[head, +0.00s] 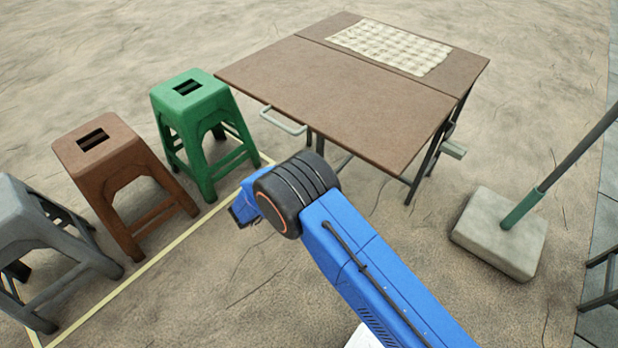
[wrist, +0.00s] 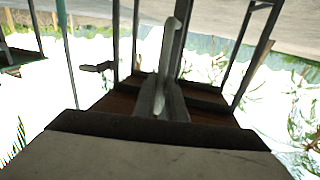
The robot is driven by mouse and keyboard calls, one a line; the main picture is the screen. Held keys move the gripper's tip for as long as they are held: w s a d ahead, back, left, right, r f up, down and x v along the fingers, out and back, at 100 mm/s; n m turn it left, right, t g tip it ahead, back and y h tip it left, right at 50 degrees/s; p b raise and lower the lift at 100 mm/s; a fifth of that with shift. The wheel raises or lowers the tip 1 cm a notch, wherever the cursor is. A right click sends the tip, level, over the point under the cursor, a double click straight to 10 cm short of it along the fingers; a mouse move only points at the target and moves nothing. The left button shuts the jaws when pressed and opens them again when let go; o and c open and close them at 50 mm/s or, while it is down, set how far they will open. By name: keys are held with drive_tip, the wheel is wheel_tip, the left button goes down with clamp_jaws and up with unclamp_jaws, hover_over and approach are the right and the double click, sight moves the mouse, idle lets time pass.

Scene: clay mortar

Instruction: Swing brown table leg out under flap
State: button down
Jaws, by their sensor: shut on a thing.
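The brown table (head: 330,30) stands at the upper middle of the head view, with its flap (head: 345,90) level and toward me. Dark legs (head: 422,165) show below it; the swing leg is mostly hidden under the flap, and I cannot tell its angle. A pale handle (head: 284,122) sticks out below the flap's left edge. My gripper is hidden behind my wrist in the head view. In the wrist view, my gripper (wrist: 162,100) is shut on a pale grey bar (wrist: 168,50); its link to the leg is unclear. Dark legs (wrist: 246,55) stand beyond.
Green (head: 190,100), brown (head: 100,155) and grey (head: 25,215) stools stand at the left along a yellow floor line (head: 140,268). A pole in a concrete base (head: 500,240) stands at the right. A pale checked cloth (head: 388,45) lies on the table's far part.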

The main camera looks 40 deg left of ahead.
drive_tip(key=shift+a, duration=0.7)
drive_tip(key=c, duration=1.8)
unclamp_jaws()
drive_tip(key=shift+s, duration=0.15)
drive_tip(key=s+a, duration=0.1)
drive_tip(key=s, duration=0.4)
drive_tip(key=s+a, duration=0.1)
drive_tip(key=s, duration=0.5)
drive_tip(key=s+a, duration=0.1)
drive_tip(key=s, duration=0.5)
drive_tip(key=shift+a, duration=0.15)
